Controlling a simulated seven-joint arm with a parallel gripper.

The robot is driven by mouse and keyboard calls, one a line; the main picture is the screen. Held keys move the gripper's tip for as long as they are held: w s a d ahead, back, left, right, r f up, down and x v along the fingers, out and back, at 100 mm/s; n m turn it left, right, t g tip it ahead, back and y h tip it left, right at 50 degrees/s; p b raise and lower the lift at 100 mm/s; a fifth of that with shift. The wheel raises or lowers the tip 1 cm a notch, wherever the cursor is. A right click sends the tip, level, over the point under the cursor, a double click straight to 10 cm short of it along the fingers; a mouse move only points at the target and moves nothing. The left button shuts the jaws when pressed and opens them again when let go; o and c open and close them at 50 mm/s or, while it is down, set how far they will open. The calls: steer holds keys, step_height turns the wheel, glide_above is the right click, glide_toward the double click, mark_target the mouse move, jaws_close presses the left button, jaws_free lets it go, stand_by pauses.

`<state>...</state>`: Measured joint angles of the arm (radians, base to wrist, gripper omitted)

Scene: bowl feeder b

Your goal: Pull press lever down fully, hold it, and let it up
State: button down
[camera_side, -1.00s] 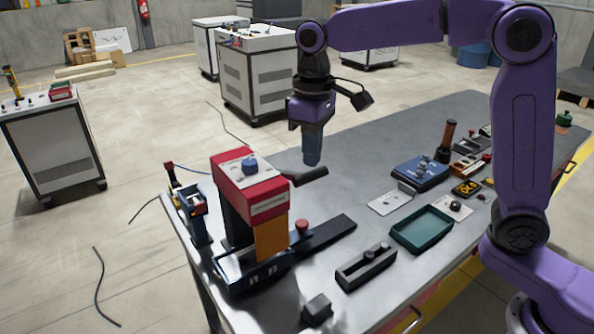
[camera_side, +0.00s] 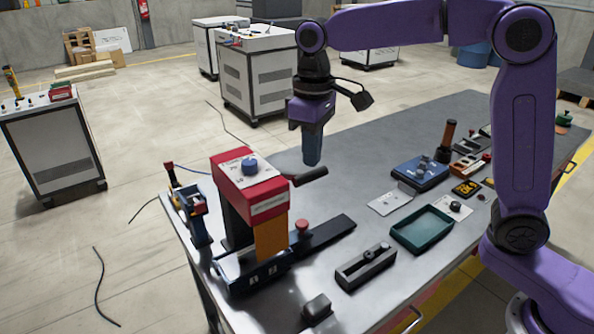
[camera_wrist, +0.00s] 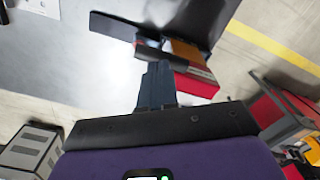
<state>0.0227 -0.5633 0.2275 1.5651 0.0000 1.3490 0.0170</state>
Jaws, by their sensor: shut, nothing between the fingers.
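The press (camera_side: 250,185) has a red head with a blue knob on top, an orange column and a dark base, and stands at the table's near left. Its dark lever (camera_side: 312,175) sticks out to the right of the head, close to level. My gripper (camera_side: 312,162) is shut and points down at the lever's outer end; I cannot tell whether the tips touch it.
A red button (camera_side: 302,225) stands right of the press. A slotted dark block (camera_side: 366,267), a green tray (camera_side: 422,229) and a blue device (camera_side: 420,172) lie farther right. A small blue fixture (camera_side: 193,215) stands left of the press. The table behind my gripper is clear.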

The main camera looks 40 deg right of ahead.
steer(key=shift+f, duration=0.1)
stand_by(0.6)
step_height(320, 180, down, 10)
steer(key=shift+s, duration=0.25)
stand_by(1.7)
steer(key=shift+r, duration=0.2)
steer(key=shift+w+r, duration=0.2)
steer(key=shift+r, duration=2.75)
steer(key=shift+w+r, duration=0.15)
steer(key=shift+r, duration=2.8)
steer(key=s+d+f+n, duration=0.2)
steer(key=s+d+f, duration=0.1)
steer(key=s, duration=0.6)
steer(key=s+d+f+n, duration=0.2)
steer(key=s+d+f, duration=0.2)
steer(key=s, duration=0.5)
steer(key=s+d+f+n, duration=0.2)
steer(key=s+d+f, duration=0.2)
steer(key=s, duration=0.6)
steer(key=shift+d+f+n, duration=0.25)
steer(key=shift+d+n, duration=0.05)
steer(key=shift+d, duration=0.65)
